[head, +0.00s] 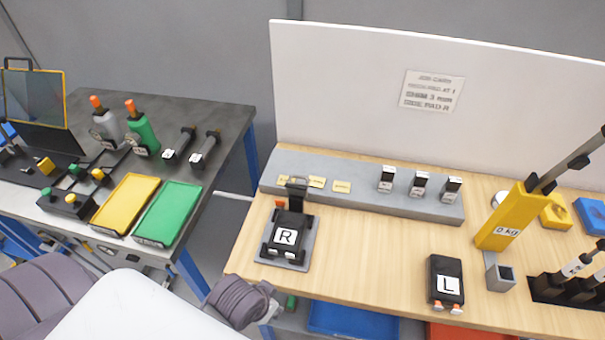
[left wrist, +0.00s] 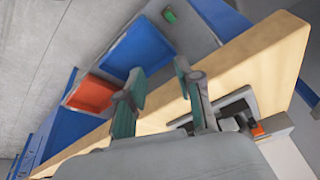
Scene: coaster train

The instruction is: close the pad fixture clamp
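The pad fixture (head: 301,252) is a grey plate near the left end of the wooden bench. A black pad marked R (head: 286,235) lies on it. The dark clamp arm (head: 297,188) stands upright at the fixture's back, with a small orange tip (head: 280,204) beside it. In the left wrist view, part of the fixture (left wrist: 237,108) and an orange piece (left wrist: 257,130) show beyond the right finger. My right gripper is not in view.
A second pad marked L (head: 445,282) lies on the bench's front. A grey rail (head: 360,199) with tags and small blocks runs behind the fixture. A yellow 0 KG device (head: 508,215) stands right. Blue (head: 350,320) and red bins sit below. The bench middle is clear.

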